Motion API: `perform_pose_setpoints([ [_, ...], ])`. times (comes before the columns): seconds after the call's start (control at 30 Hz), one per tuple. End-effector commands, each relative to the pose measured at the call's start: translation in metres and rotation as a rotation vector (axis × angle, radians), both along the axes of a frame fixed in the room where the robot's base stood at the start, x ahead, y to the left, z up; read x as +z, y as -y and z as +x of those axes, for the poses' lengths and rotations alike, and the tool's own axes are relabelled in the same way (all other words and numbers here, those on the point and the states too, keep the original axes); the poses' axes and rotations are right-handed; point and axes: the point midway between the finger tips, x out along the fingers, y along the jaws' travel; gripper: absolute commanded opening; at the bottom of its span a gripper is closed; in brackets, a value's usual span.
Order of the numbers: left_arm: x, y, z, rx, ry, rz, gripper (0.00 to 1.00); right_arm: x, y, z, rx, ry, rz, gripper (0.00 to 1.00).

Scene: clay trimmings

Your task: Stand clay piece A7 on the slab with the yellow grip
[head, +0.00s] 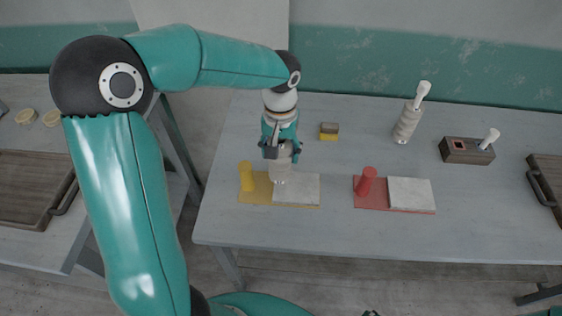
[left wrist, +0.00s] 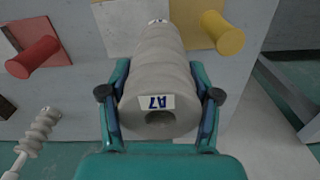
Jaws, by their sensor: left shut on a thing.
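Clay piece A7 is a grey ribbed cylinder. It shows in the left wrist view (left wrist: 155,65) with its label towards the camera, and below the gripper in the head view (head: 281,172). My left gripper (head: 280,150) is shut on it near its upper end; both fingers show beside it in the left wrist view (left wrist: 159,100). The piece looks roughly upright over the left part of the pale slab (head: 304,189) beside the yellow grip (head: 246,176). I cannot tell whether its lower end touches the slab. Only dark tips, perhaps of my right gripper (head: 372,313), show at the bottom edge.
A red board with a red grip (head: 367,182) and pale slab (head: 411,194) lies to the right. A sponge (head: 329,131), another ribbed clay piece (head: 407,123) and a wooden box (head: 466,151) stand further back. The table front is clear.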

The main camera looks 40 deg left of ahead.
Motion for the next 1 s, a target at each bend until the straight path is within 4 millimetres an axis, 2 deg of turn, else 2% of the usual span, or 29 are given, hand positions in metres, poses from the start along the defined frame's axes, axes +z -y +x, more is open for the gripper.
perform_pose_setpoints([
  [0.17,-0.010,0.000,0.000,0.000,0.000,0.000,0.00,0.001,0.000,0.000,0.000,0.000,0.000,0.87],
  [0.4,-0.041,0.000,0.000,0.000,0.000,0.000,0.00,0.002,0.000,0.000,0.000,0.000,0.000,0.87],
  [0.77,-0.046,0.000,0.000,0.000,0.003,0.000,0.00,0.001,0.000,0.000,0.000,0.000,0.000,0.87],
  [0.8,-0.047,0.000,0.000,0.000,0.001,-0.001,0.69,0.002,0.000,0.000,0.000,0.000,0.000,0.87],
  [0.9,-0.047,0.000,0.000,0.000,0.001,-0.001,0.85,0.002,0.000,0.000,0.000,0.000,0.000,0.87],
  [0.93,-0.047,0.000,0.000,0.000,0.001,-0.001,0.89,0.002,0.000,0.000,0.000,0.000,0.000,0.87],
  [1.0,-0.046,0.000,0.000,0.000,0.001,-0.001,0.89,0.002,0.000,0.000,0.000,0.000,0.000,0.87],
])
